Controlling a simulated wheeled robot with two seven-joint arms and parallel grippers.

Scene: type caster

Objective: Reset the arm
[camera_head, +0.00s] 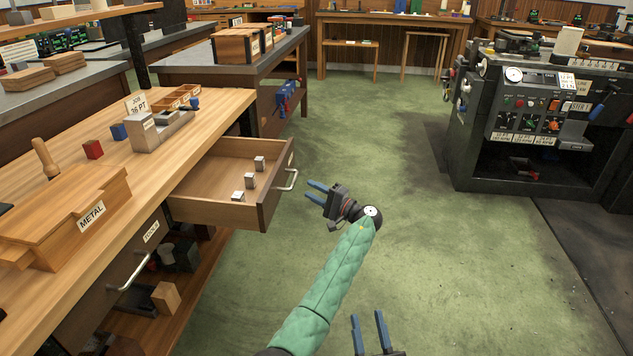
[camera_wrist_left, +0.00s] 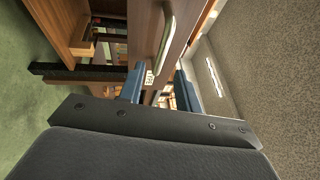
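My left gripper (camera_head: 307,189) is at the end of the green-sleeved arm, just right of the open drawer (camera_head: 266,212). It is open and empty, its blue fingers apart and pointing towards the drawer front. In the left wrist view the two fingers (camera_wrist_left: 158,80) are spread, with the metal drawer handle (camera_wrist_left: 168,35) beyond them. In the head view a gap shows between the handle (camera_head: 291,181) and the fingertips. My right gripper (camera_head: 366,318) is at the bottom edge, its two fingers upright, apart and with nothing between them.
The drawer sticks out from the wooden workbench (camera_head: 215,108) and holds several small metal blocks (camera_head: 250,181). A wooden box marked METAL (camera_head: 60,215) stands on the bench. A dark machine (camera_head: 535,110) stands at right. The green floor (camera_head: 440,250) between is clear.

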